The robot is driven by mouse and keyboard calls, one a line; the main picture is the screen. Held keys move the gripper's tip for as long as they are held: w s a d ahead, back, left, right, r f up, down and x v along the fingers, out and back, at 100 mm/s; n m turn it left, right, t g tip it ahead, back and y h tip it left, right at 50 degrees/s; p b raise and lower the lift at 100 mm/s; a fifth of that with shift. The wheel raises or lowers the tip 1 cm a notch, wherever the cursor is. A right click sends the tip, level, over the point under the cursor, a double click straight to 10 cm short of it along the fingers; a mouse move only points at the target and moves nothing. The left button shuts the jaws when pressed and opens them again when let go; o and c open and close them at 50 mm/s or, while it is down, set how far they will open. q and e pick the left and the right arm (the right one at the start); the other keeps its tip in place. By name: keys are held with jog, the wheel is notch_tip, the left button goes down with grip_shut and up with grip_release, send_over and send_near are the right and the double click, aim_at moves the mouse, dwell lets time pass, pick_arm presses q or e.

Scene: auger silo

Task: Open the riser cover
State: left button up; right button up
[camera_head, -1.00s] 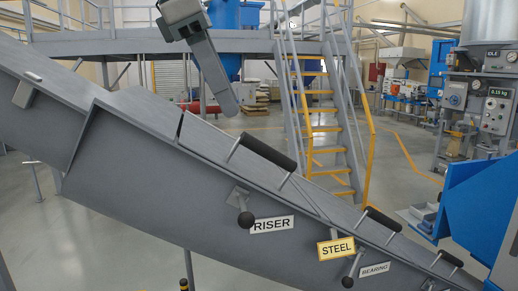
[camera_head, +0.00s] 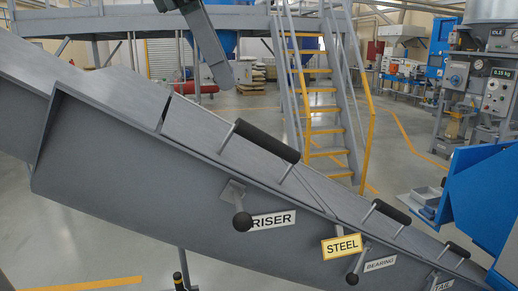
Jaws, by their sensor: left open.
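The riser cover (camera_head: 205,128) is a flat grey lid lying on the sloping grey auger housing. It looks shut, with a dark gap at its upper end. A black bar handle (camera_head: 267,140) stands on it on two posts. A black-knobbed latch (camera_head: 242,221) hangs below on the housing side, beside the RISER label (camera_head: 272,220). My left gripper (camera_head: 221,75) is at the top of the picture, pointing down, above and behind the cover and apart from it. It is open and empty; its finger spread is hard to see from this side. My right gripper is not in view.
Farther down the slope are a yellow STEEL tag (camera_head: 341,247), a BEARING label (camera_head: 380,264), and more black handles (camera_head: 387,211). A blue hopper-like body (camera_head: 485,195) stands at the right. A yellow-edged stair (camera_head: 323,105) and platform are behind. Open floor lies in front at lower left.

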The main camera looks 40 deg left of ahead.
pick_arm(q)
jog(key=p+x, duration=0.4)
jog(key=x, duration=1.2)
jog(key=shift+w+f, duration=0.15)
jog(key=shift+f, duration=0.05)
jog(key=shift+w+d+f, duration=0.1)
jog(key=shift+w+f, duration=0.1)
jog(key=shift+f, duration=0.25)
grip_shut()
